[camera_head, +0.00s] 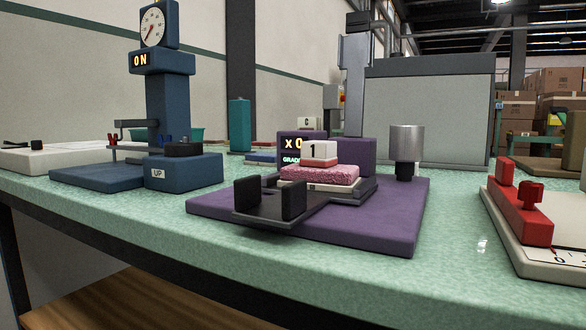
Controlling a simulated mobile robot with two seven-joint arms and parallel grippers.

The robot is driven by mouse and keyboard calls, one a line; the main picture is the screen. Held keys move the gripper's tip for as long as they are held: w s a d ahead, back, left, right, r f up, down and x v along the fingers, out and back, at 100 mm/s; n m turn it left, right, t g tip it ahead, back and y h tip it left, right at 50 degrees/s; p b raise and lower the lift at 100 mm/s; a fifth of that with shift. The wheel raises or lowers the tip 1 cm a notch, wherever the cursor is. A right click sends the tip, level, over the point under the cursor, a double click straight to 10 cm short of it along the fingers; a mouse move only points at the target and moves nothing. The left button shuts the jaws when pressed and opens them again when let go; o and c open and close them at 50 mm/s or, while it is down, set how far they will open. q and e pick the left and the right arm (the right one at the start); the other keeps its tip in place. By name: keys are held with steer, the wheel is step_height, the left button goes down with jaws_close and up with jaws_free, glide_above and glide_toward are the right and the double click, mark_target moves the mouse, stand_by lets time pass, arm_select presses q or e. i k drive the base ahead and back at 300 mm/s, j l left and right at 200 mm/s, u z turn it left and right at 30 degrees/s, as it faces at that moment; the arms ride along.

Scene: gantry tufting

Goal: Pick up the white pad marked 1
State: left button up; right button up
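The white block's back is hidden. Neither of my grippers shows in the head view, and nothing is touching the block.
A black bracket with two upright posts (268,203) overhangs the purple base's front. A display (293,148) and a grey cylinder (406,145) stand behind. A blue dial gauge (168,105) is left, a red-and-white fixture (522,210) right. Green table (135,215) shows between.

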mark_target(314, 154)
steer(key=j+z, duration=0.3)
steer(key=j, duration=0.3)
steer(key=j+z, duration=0.35)
steer(key=j, duration=0.2)
steer(key=k+j+z, duration=0.1)
steer(key=j+z, duration=0.2)
steer(key=j, duration=0.25)
